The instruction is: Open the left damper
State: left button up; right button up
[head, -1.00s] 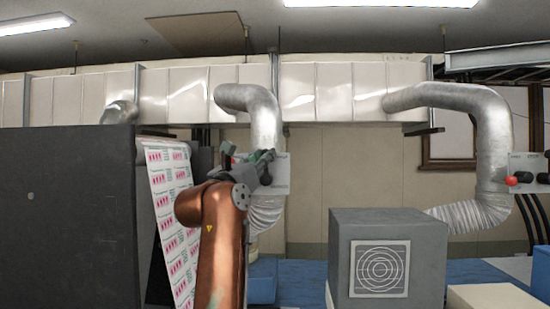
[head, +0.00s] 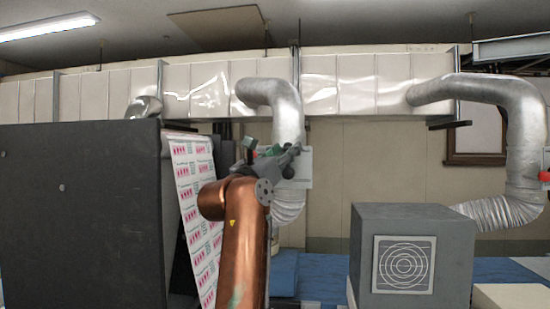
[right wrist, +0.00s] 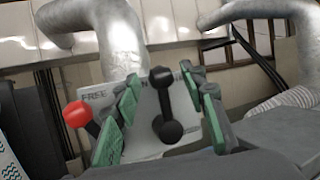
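The left damper's pale control panel (head: 305,168) is on the left silver duct in the head view, partly hidden by my right gripper (head: 277,157). In the right wrist view the panel (right wrist: 188,138) reads "FREE" at its upper left. A black lever (right wrist: 164,104) with rounded ends stands near upright on it. A red knob on a dark stem (right wrist: 77,114) is at the panel's left edge. My right gripper (right wrist: 162,90) is open, its green-padded fingers on either side of the lever, with gaps visible. My left gripper is not in view.
A dark machine cabinet (head: 80,220) and a printed web (head: 198,210) are left of my right arm. A grey box with a round grille (head: 415,250) stands to the right. Another silver duct (head: 520,130) with a red-knobbed panel is at the right edge.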

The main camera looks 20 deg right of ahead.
jog(key=v, duration=1.1)
jog(key=shift+s+a, duration=0.2)
jog(key=shift+a, duration=0.05)
jog(key=shift+d+f, duration=0.1)
jog(key=shift+f, duration=0.05)
